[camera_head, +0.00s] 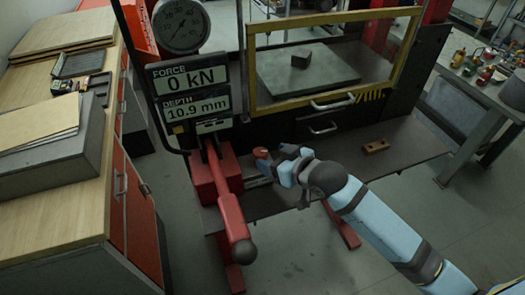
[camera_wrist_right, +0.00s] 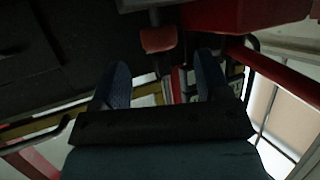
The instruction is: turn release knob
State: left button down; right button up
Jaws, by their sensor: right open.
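The release knob (camera_head: 260,153) is a small red knob low on the press, right of the red pump handle (camera_head: 235,222). In the right wrist view the red knob (camera_wrist_right: 158,40) shows just beyond the fingertips, toward the left finger. My right gripper (camera_head: 277,160) is close beside the knob, coming from the right. In the wrist view its two fingers (camera_wrist_right: 161,72) are apart with nothing clearly held between them. I cannot tell whether a finger touches the knob. My left gripper is not in view.
The press display (camera_head: 188,90) reads 0 kN and 10.9 mm, under a round gauge (camera_head: 180,25). A yellow-framed guard (camera_head: 250,65) covers the press chamber. A brown block (camera_head: 375,146) lies on the dark shelf (camera_head: 410,145). A wooden-topped cabinet (camera_head: 60,215) stands left.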

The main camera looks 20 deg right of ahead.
aim_at(264, 154)
jog(key=x, duration=0.5)
jog(key=shift+p, duration=0.3)
jog(key=c, duration=0.9)
